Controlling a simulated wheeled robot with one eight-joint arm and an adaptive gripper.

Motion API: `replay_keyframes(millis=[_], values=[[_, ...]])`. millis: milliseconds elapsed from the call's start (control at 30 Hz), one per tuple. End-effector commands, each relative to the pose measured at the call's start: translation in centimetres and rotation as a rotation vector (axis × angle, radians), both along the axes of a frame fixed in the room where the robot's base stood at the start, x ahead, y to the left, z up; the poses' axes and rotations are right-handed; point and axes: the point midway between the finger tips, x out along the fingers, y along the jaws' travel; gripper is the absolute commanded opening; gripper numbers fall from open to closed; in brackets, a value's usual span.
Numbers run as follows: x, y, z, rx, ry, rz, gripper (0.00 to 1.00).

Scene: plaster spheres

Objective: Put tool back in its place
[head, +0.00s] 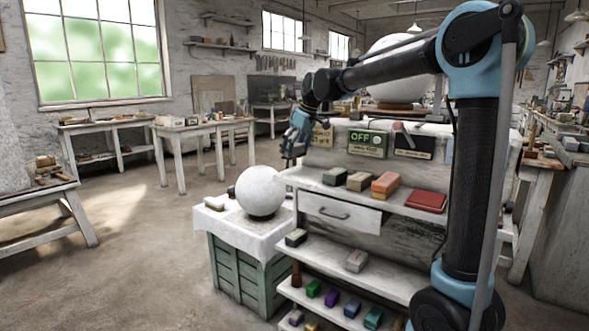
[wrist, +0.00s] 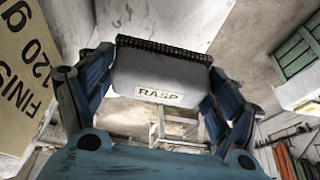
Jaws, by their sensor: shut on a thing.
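My gripper (head: 295,143) is raised in the air at the left end of the shelf unit, above and behind the plaster sphere in the head view. In the wrist view my gripper (wrist: 160,92) is shut on a pale grey block-shaped tool, the rasp (wrist: 180,75), with a label reading "RASP" and a dark toothed edge along its top. The fingers press on its left and right sides. I cannot make out the rasp clearly in the head view. The shelf unit (head: 310,248) holds several blocks on its shelves.
A white plaster sphere (head: 262,189) sits on a cloth-covered green crate (head: 237,262). A drawer (head: 342,212) is under the top shelf, which bears an orange block (head: 385,185) and a red flat box (head: 427,201). A yellow card (wrist: 25,80) is close left of the gripper.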

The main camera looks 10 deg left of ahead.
Motion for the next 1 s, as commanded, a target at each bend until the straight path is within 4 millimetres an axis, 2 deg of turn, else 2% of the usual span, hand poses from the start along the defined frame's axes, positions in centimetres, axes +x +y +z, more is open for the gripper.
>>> replay_keyframes(millis=[100, 333, 600, 900, 933, 1000], values=[[0.0, 0.0, -1.4, 0.0, 0.0, 0.0, 0.56], [0.0, 0.0, -2.8, 0.0, 0.0, 0.0, 0.56], [0.0, 0.0, -6.0, 0.0, 0.0, 0.0, 0.56], [0.0, 0.0, -6.2, 0.0, 0.0, 0.001, 0.56], [0.0, 0.0, -6.2, 0.0, 0.0, 0.001, 0.87], [0.0, 0.0, -6.2, 0.0, 0.0, 0.001, 1.0]])
